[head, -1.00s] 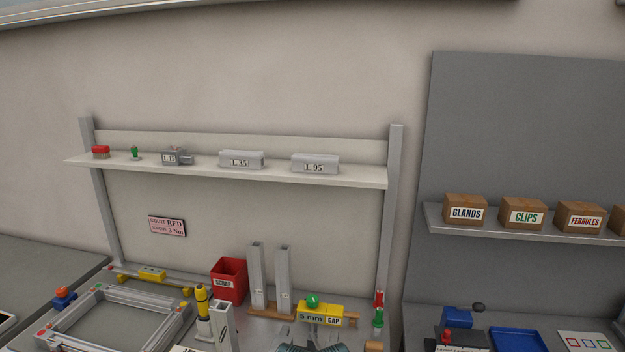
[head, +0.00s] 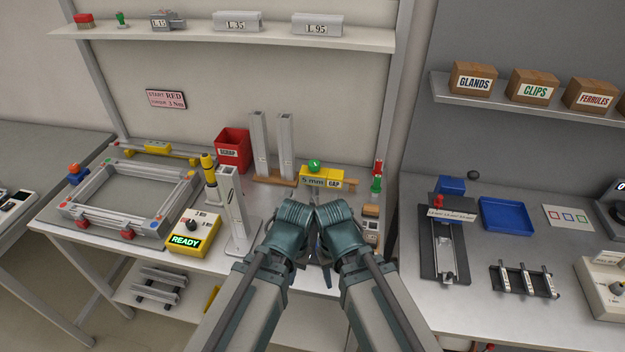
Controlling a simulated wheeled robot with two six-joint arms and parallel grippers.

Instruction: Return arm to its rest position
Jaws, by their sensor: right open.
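My two arms come up from the bottom edge in the head view, and their green-grey wrists meet side by side at the front of the middle bench. My right gripper (head: 322,265) shows only in part, as dark fingers low between the two wrists. It is open, and I see nothing held in it. My left gripper is hidden behind its own wrist and forearm.
The bench holds an aluminium frame (head: 72,212), a yellow READY box (head: 192,236), an upright grey profile (head: 232,205), a red scrap bin (head: 233,150) and a yellow 5 mm gap block (head: 313,178). A right-hand bench carries a blue tray (head: 508,215).

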